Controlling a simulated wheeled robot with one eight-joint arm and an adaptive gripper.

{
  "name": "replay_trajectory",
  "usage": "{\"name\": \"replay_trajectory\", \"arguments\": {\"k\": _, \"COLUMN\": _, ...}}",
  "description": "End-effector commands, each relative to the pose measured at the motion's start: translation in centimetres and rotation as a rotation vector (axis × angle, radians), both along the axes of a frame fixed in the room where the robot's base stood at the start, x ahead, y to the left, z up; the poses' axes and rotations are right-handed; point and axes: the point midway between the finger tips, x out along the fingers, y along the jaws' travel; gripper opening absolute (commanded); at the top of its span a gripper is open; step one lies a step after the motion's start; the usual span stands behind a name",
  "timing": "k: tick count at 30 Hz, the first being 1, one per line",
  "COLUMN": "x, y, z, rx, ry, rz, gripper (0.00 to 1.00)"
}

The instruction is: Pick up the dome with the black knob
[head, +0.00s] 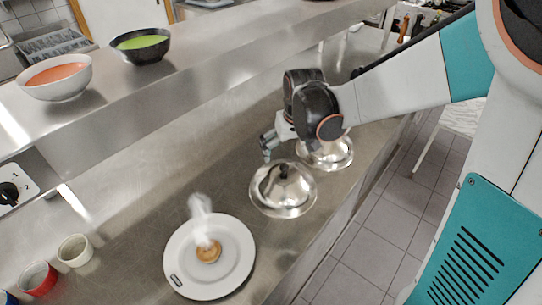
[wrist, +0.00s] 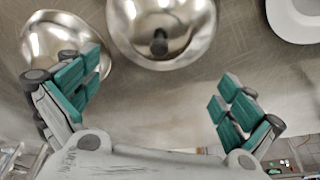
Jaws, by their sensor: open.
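A shiny steel dome with a black knob (head: 283,192) sits on the steel counter, between the white plate and a second steel dome (head: 328,156). In the wrist view the black-knobbed dome (wrist: 180,52) is at top centre, its dark knob facing the camera. The second dome (wrist: 52,38) is at the left, partly covered by a finger; its knob colour cannot be made out. My gripper (head: 270,149) is above the counter, just behind the black-knobbed dome. In the wrist view its teal fingers (wrist: 158,95) are wide apart with nothing between them.
A white plate (head: 182,275) with a small steaming pastry (head: 208,253) lies in front of the domes. A raised steel shelf (head: 190,75) runs behind, holding an orange soup bowl (head: 58,90) and a green one (head: 140,58). Cups (head: 75,250) stand at lower left.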

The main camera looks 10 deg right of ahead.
Motion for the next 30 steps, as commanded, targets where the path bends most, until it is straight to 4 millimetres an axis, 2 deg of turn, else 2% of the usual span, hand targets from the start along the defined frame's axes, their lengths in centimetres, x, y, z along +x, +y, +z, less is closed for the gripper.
{"name": "replay_trajectory", "arguments": {"k": 1, "x": 0.4, "y": 0.0, "z": -1.3, "rx": 0.0, "ry": 0.0, "rz": 0.0, "gripper": 1.0}}
{"name": "replay_trajectory", "arguments": {"k": 3, "x": 0.7, "y": 0.0, "z": -2.5, "rx": 0.0, "ry": -0.001, "rz": 0.0, "gripper": 1.0}}
{"name": "replay_trajectory", "arguments": {"k": 7, "x": 1.2, "y": 0.0, "z": -4.4, "rx": 0.0, "ry": -0.001, "rz": 0.0, "gripper": 1.0}}
{"name": "replay_trajectory", "arguments": {"k": 17, "x": 1.7, "y": 0.1, "z": -6.3, "rx": 0.0, "ry": -0.001, "rz": 0.0, "gripper": 1.0}}
{"name": "replay_trajectory", "arguments": {"k": 25, "x": 2.7, "y": 0.1, "z": -9.9, "rx": 0.0, "ry": -0.001, "rz": 0.0, "gripper": 1.0}}
{"name": "replay_trajectory", "arguments": {"k": 30, "x": 2.9, "y": 0.1, "z": -10.4, "rx": 0.0, "ry": -0.001, "rz": 0.0, "gripper": 1.0}}
